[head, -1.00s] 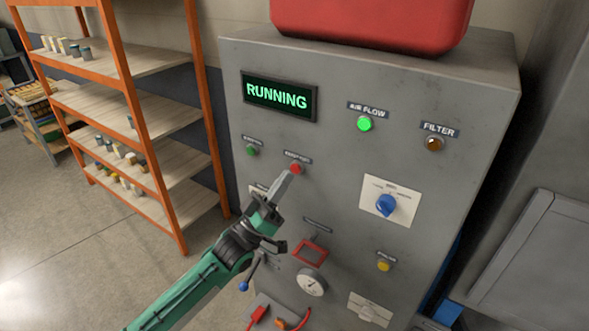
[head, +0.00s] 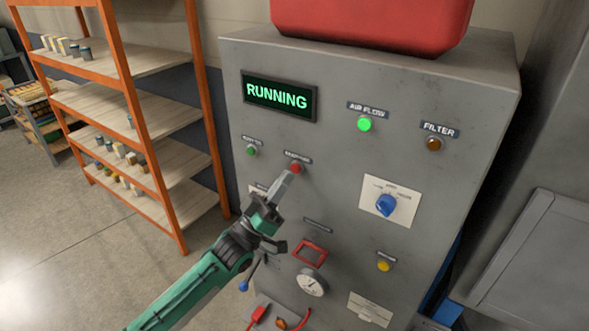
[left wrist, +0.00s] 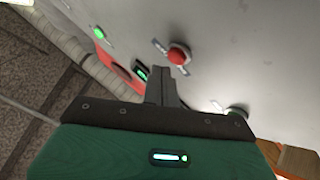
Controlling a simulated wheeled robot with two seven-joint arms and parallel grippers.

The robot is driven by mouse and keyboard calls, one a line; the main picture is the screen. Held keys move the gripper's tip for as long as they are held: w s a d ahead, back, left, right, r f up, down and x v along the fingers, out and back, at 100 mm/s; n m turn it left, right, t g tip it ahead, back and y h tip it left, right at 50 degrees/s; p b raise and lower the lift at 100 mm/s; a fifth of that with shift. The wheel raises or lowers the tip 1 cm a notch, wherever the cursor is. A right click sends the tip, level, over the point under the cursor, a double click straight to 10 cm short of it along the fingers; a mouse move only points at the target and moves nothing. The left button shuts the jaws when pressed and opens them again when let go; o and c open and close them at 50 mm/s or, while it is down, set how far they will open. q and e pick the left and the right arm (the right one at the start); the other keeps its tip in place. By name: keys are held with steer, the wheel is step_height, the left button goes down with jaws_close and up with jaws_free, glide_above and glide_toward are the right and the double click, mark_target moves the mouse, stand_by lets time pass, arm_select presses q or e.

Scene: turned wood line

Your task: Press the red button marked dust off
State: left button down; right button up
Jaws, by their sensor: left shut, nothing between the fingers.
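The red button (head: 295,169) sits on the grey control panel (head: 340,140), under a small label too blurred to read surely. It also shows in the left wrist view as a red dome (left wrist: 179,54), just beyond the fingertips. My left gripper (head: 287,177) is shut and empty, its tips right at the button's lower left in the head view. In the left wrist view the closed fingers (left wrist: 160,75) are near the button, with a small gap in the picture. Whether they touch cannot be told. The display (head: 278,96) reads RUNNING. My right gripper is not in view.
A green button (head: 251,150) is left of the red one. A lit green AIR FLOW lamp (head: 365,124), a FILTER lamp (head: 433,144), a blue knob (head: 386,205), a yellow button (head: 383,266) and a gauge (head: 311,283) share the panel. An orange shelf (head: 120,60) stands left.

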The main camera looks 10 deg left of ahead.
arm_select(q)
steer(key=shift+w, duration=0.15)
steer(key=shift+w+d, duration=0.15)
steer(key=shift+w, duration=0.1)
steer(key=shift+w+d+b, duration=0.1)
steer(key=shift+w+b, duration=0.25)
steer(key=shift+b, duration=0.05)
stand_by(0.8)
steer(key=shift+s, duration=0.1)
steer(key=shift+s+a, duration=0.25)
steer(key=shift+s, duration=0.45)
steer(key=s, duration=0.1)
steer(key=s+a+p, duration=0.1)
steer(key=s, duration=0.2)
steer(key=shift+s+a, duration=0.35)
stand_by(0.6)
